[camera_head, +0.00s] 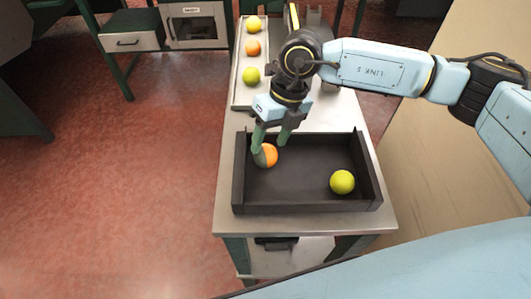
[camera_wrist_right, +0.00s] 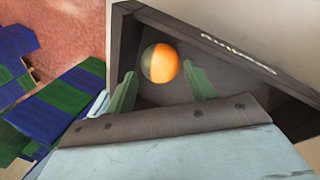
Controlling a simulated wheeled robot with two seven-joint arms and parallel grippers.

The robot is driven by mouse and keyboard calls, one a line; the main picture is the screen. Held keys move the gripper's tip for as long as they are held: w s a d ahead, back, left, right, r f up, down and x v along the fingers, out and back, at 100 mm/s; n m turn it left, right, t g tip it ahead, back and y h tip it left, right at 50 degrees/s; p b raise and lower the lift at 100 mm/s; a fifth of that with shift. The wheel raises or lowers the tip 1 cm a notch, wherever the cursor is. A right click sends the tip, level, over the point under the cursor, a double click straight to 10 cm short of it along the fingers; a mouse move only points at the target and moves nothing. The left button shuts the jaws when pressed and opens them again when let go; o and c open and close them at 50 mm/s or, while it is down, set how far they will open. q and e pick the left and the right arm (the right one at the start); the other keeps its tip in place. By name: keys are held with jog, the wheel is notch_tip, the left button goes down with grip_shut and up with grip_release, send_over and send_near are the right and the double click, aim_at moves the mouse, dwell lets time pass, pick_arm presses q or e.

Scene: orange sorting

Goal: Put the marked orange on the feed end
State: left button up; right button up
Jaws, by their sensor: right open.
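An orange (camera_head: 271,155) lies in the left part of the black tray, partly hidden by a finger of my right gripper (camera_head: 270,147). My left gripper is not in view. I cannot tell which part of the table is the feed end.
The black tray (camera_head: 310,206) also holds a yellow-green fruit (camera_head: 342,182) at right. Its wall carries lettering in the wrist view. Behind it, a pale narrow tray (camera_head: 237,85) holds a yellow fruit (camera_head: 254,23), an orange one (camera_head: 253,47) and a green one (camera_head: 251,75) in a row.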

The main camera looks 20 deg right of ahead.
aim_at(268, 146)
jog(key=x, duration=0.3)
jog(key=shift+w+f, duration=0.1)
jog(key=shift+f, duration=0.1)
jog(key=shift+c, duration=0.3)
jog(key=shift+r, duration=0.1)
jog(key=c, duration=0.7)
